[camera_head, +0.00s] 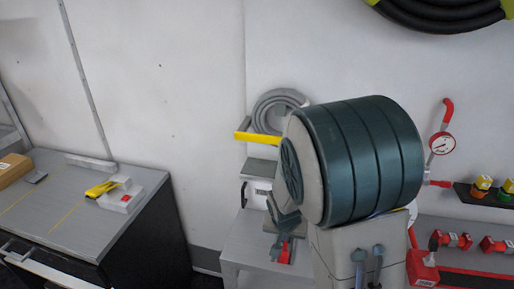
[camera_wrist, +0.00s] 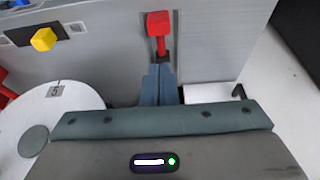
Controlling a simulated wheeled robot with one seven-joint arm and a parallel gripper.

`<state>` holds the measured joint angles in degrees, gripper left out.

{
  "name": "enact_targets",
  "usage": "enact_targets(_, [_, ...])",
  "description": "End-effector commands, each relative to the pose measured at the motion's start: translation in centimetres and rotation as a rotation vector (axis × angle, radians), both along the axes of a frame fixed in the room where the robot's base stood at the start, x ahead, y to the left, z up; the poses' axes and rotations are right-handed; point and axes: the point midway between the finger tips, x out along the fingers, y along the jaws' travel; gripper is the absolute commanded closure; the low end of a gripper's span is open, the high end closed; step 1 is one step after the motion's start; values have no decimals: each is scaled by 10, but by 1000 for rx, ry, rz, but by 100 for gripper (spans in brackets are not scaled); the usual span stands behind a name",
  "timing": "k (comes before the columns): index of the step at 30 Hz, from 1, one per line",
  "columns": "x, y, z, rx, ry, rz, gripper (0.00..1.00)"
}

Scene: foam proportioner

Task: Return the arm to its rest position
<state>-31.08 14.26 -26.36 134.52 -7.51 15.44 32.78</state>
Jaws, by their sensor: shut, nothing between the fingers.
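My gripper (camera_wrist: 162,72) shows in the wrist view as two blue-grey fingers. They are together, with nothing held between them. A red-headed piece (camera_wrist: 158,24) with a red stem lies past the fingertips, in line with them. I cannot tell how close it is to the tips. In the head view, blue-grey parts beside a small red piece (camera_head: 285,251) show low in the middle, partly hidden. A large dark green ribbed drum shape with a grey end fills the centre right there.
A grey-topped cabinet (camera_head: 60,215) stands at left with a yellow-and-white tool (camera_head: 117,193) on it. A red gauge (camera_head: 441,143) and red fittings (camera_head: 450,240) are at right. In the wrist view, a yellow knob (camera_wrist: 43,39) and a white round surface (camera_wrist: 75,118) lie left.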

Motion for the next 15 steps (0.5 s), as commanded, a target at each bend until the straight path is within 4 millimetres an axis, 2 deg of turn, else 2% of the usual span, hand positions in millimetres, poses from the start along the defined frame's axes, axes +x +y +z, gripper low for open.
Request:
enact_targets(4, [-6,-1,10,18,3,10,100])
enact_targets(7, [-18,-4,28,42,7,30,100])
enact_targets(15, [-70,-12,86,82,10,143,100])
